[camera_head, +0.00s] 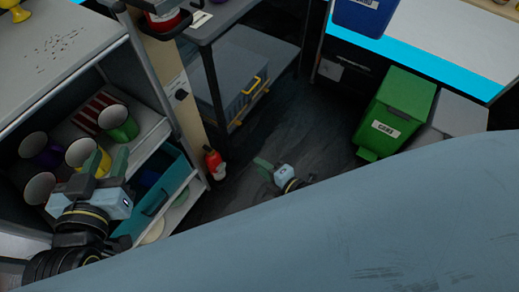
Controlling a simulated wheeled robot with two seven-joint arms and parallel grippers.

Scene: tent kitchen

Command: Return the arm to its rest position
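My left gripper (104,165) is at the left, in front of the open shelf of mugs. Its two fingers stand apart, and I see nothing held between them. A yellow mug (80,152) is right behind its fingers in the picture; I cannot tell whether they touch. My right gripper (265,164) shows small near the middle, above the dark floor. Its finger side points up and left, and whether it is open or shut is unclear. Most of the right arm is hidden behind a large blue-grey surface.
The shelf unit (75,75) holds several mugs, including a green one (122,124), and a teal bin (160,195). A red bottle (214,164) stands beside its post. A green bin (397,110) is at the right. Dark floor (315,135) lies open between.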

